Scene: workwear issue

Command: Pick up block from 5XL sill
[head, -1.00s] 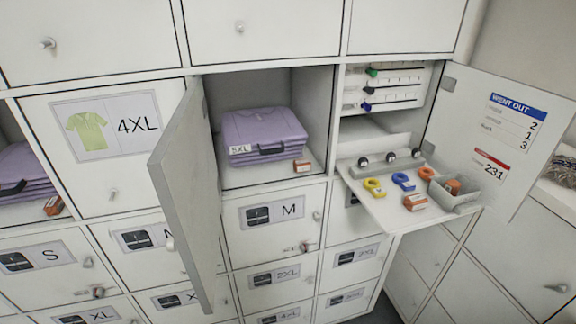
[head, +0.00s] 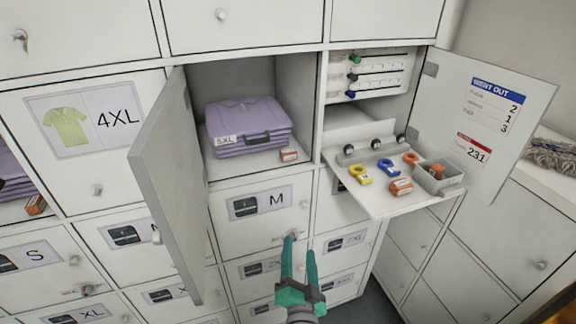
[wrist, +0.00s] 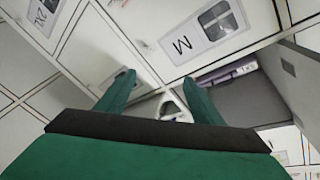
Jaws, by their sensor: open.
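The 5XL compartment (head: 228,75) stands open in the head view, with a stack of folded purple garments (head: 245,118) inside. A small orange and white block (head: 289,155) sits on its sill at the front right corner. My gripper (head: 300,246) is open and empty, in front of the doors below the sill, lower than the block. In the wrist view my gripper's green fingers (wrist: 160,92) are spread, with the M door (wrist: 195,38) beyond them. I cannot make out the block clearly in the wrist view.
The compartment's grey door (head: 168,185) stands swung out on the left. On the right, a fold-down shelf (head: 375,200) juts out, holding coloured rings, an orange block (head: 401,187) and a grey bin (head: 440,180). An open door (head: 485,120) with count labels stands beyond it.

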